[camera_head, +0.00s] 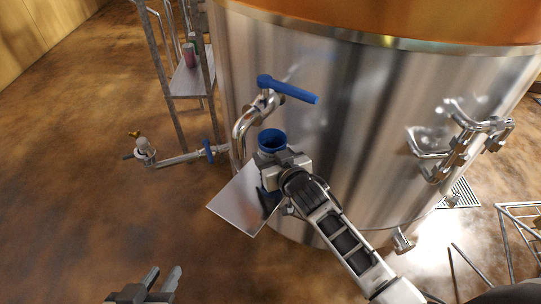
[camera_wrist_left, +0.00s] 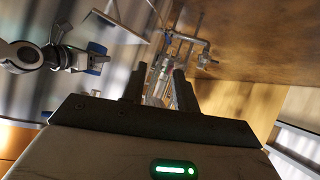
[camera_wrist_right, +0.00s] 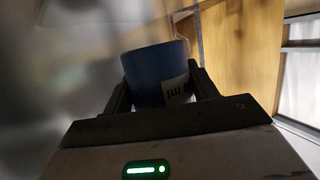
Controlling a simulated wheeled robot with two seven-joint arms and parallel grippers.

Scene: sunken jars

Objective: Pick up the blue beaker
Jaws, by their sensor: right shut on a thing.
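The blue beaker (camera_head: 271,140) is upright under the curved tap spout beside the big steel tank, over a square metal plate. It fills the space between the fingers in the right wrist view (camera_wrist_right: 155,72), where part of a white label shows. My right gripper (camera_head: 272,165) is shut on it, and hides its lower middle in the head view. I cannot tell whether its base touches the plate. My left gripper (camera_head: 160,280) is open and empty at the bottom left, well away from the beaker; its fingers also show in the left wrist view (camera_wrist_left: 160,88).
The tap (camera_head: 250,120) with a blue lever (camera_head: 288,89) is just above the beaker. The steel tank (camera_head: 350,130) stands close behind. The metal plate (camera_head: 235,205) is below. A metal rack (camera_head: 188,80) and a low pipe valve (camera_head: 180,158) are at left. The floor at left is clear.

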